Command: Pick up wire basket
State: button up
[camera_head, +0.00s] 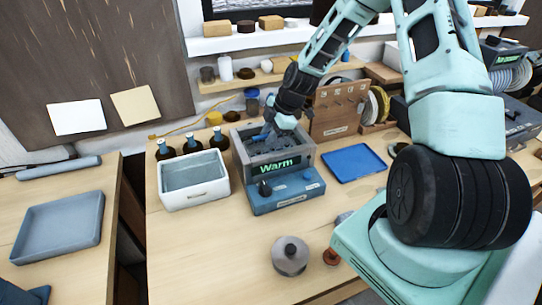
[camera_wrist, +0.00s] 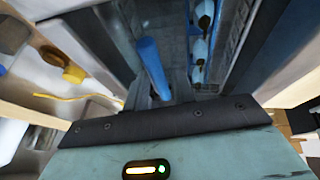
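The wire basket appears as grey mesh (camera_wrist: 175,30) inside the tank of a blue-grey heated cleaner (camera_head: 287,193) whose green display reads "Warm". A blue bar (camera_wrist: 152,66), perhaps the basket's handle, shows in front of the mesh in the wrist view. Several light-blue and dark pieces (camera_wrist: 199,45) stand along the right of the mesh. My gripper (camera_head: 272,135) points down into the tank opening. It hides much of the basket in the head view. Its fingertips are not clear, and I cannot tell whether they touch the bar.
A white open bin (camera_head: 195,195) with three dark bottles behind it stands left of the cleaner. A blue tray (camera_head: 355,163) lies to the right. A wooden rack (camera_head: 337,105) stands behind. A round grey part (camera_head: 290,256) sits in front. The front-left bench surface is clear.

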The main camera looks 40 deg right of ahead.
grip_shut()
jog(key=shift+r, duration=0.1)
